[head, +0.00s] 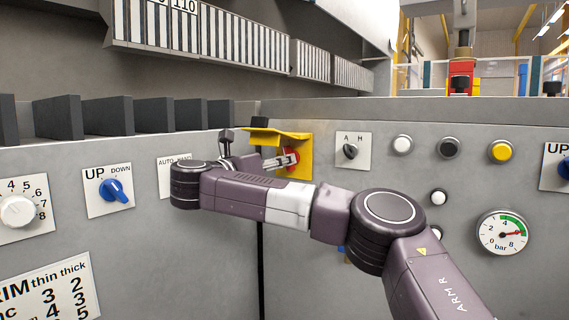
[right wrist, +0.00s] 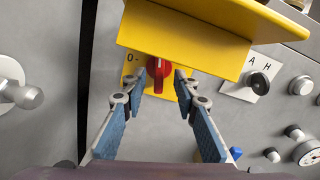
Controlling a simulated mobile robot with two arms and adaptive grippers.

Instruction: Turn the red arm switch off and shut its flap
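The red arm switch (right wrist: 158,72) is a red knob on a yellow plate (head: 305,160). Its handle stands upright in the right wrist view, and a "0" mark shows to its left. The yellow flap (right wrist: 190,38) is open and sticks out above the knob; it also shows in the head view (head: 278,137). My right gripper (right wrist: 158,88) is open, with one fingertip on each side of the knob below the flap. I cannot tell whether the fingertips touch it. In the head view my right gripper (head: 285,161) partly hides the red knob. My left gripper is not in view.
An A/H selector (head: 350,151) sits right of the yellow plate, then white, black and yellow buttons (head: 500,151). A pressure gauge (head: 503,232) is lower right. A blue UP/DOWN knob (head: 115,190) is on the left panel. Dark blocks (head: 105,115) line its top.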

